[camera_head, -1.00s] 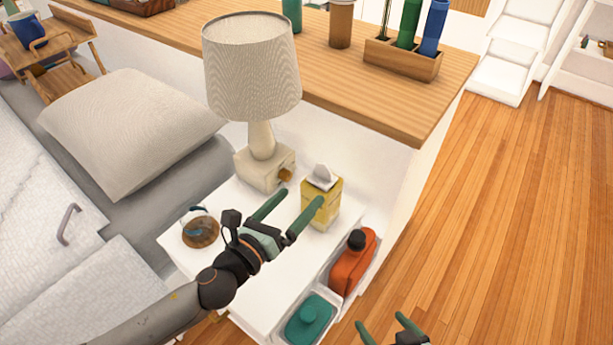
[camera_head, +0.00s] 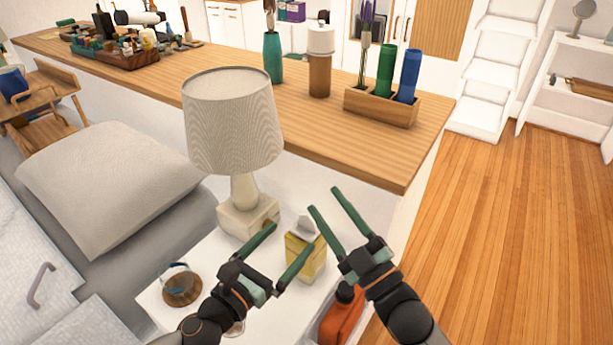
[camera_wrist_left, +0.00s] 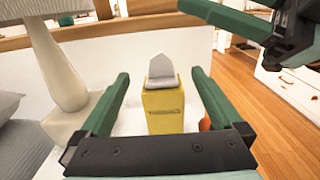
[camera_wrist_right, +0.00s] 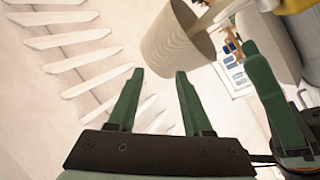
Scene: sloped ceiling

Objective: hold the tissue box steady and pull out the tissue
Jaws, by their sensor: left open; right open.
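The yellow tissue box (camera_head: 306,257) stands upright on the white bedside table, with a white tissue (camera_head: 304,228) sticking up from its top. In the left wrist view the box (camera_wrist_left: 164,112) and tissue (camera_wrist_left: 161,68) are straight ahead, between and beyond the fingers. My left gripper (camera_head: 285,252) is open and empty, just in front of the box. My right gripper (camera_head: 327,201) is open and empty, raised above and to the right of the box, its fingers pointing up and left. The right wrist view (camera_wrist_right: 156,82) shows its open fingers with no tissue between them.
A lamp (camera_head: 236,130) stands left of the box, close to the left fingers. A round wooden item (camera_head: 182,288) sits on the table (camera_head: 225,262). An orange bottle (camera_head: 340,318) is below right. A wooden counter (camera_head: 310,108) runs behind.

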